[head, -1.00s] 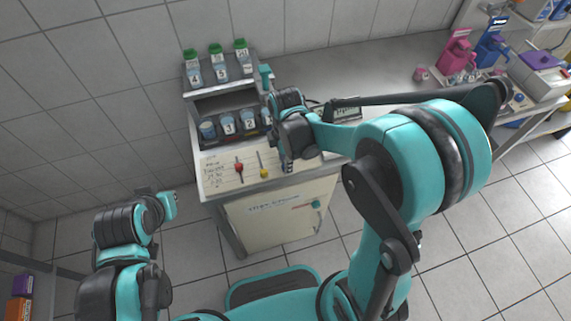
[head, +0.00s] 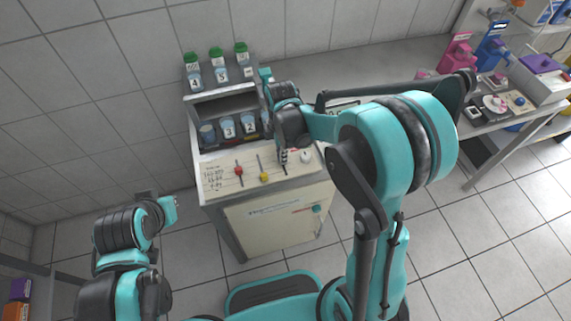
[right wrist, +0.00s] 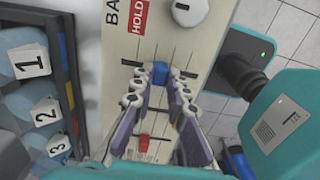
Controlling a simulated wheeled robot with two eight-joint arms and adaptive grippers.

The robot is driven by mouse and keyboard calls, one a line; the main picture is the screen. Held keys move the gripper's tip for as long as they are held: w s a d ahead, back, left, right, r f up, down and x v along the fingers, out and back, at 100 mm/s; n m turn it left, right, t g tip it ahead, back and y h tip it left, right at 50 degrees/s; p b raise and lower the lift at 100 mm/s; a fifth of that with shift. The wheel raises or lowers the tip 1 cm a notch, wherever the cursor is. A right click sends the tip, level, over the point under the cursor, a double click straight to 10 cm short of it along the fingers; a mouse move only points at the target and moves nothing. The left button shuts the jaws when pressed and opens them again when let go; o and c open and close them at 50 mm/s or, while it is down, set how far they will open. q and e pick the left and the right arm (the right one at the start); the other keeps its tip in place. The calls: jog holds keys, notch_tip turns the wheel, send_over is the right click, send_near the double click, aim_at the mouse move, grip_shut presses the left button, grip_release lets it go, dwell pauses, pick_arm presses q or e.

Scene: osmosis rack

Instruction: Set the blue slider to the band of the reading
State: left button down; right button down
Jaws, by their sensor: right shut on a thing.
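The blue slider (right wrist: 161,72) sits in a slot on the panel in the right wrist view. My right gripper (right wrist: 160,80) has its fingers on both sides of it, shut on it. In the head view the right gripper (head: 284,158) is over the right part of the sloped panel (head: 213,196) and hides the blue slider. The red slider (head: 238,171) and the yellow slider (head: 264,177) stand to its left. A panel sheet with small writing (head: 214,180) is too small to read. My left gripper (head: 170,207) hangs away at lower left, its jaws unclear.
A white knob (head: 305,156) stands just right of the right gripper. Numbered jars (head: 228,128) stand in the rack behind the panel, with green-capped bottles (head: 217,62) above. A red HOLD label (right wrist: 139,17) is beside the slots. My right arm covers much of the bench behind.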

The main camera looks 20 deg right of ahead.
jog(key=shift+w, duration=1.1)
jog(key=c, duration=1.5)
grip_release()
notch_tip(320, 180, up, 12)
